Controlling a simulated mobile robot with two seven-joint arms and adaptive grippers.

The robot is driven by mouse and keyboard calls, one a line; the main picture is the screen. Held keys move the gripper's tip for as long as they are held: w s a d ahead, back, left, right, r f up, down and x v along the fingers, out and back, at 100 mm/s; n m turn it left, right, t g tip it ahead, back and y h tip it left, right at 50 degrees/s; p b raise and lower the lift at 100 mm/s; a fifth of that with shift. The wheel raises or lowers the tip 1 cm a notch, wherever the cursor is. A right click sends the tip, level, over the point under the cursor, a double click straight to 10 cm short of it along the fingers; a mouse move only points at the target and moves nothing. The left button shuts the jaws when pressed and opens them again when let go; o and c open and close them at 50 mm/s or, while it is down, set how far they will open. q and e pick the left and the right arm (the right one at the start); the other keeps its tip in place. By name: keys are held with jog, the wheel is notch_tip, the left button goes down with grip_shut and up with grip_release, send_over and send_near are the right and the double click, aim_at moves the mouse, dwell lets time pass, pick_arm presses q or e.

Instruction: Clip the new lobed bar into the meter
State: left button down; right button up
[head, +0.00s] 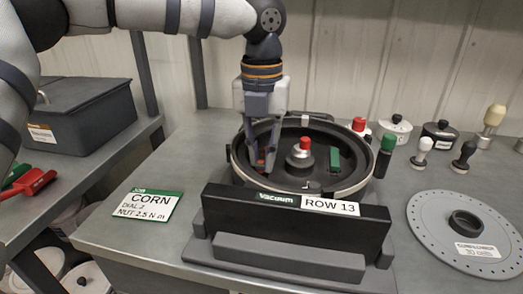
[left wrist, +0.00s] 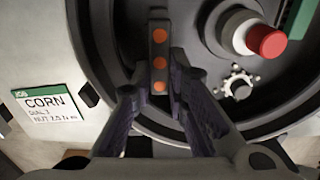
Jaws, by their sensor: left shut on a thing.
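The meter (head: 240,172) is a round dark housing with a pale rim, lying open on the bench behind a black front plate. Its hub carries a red-capped knob (head: 304,144), also large in the left wrist view (left wrist: 266,41). My left gripper (head: 264,160) reaches down inside the left part of the housing. It is shut on a narrow dark bar with orange dots (left wrist: 159,62). I cannot tell whether this bar is seated or just above the floor, nor see its lobes. A green bar (head: 335,158) stands right of the hub. My right gripper is not in view.
A CORN card (head: 147,205) lies left of the meter. A perforated disc (head: 464,232) lies at the right. Several knobs, including a green-topped one (head: 388,143), stand behind it. A lidded grey bin (head: 85,117) sits on the left bench.

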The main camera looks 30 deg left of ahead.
aim_at(262, 158)
pick_arm(q)
jog(key=shift+f, duration=1)
dwell(1.6)
jog(key=c, duration=1.5)
grip_release()
jog(key=shift+c, duration=0.4)
jog(key=shift+r, duration=4.8)
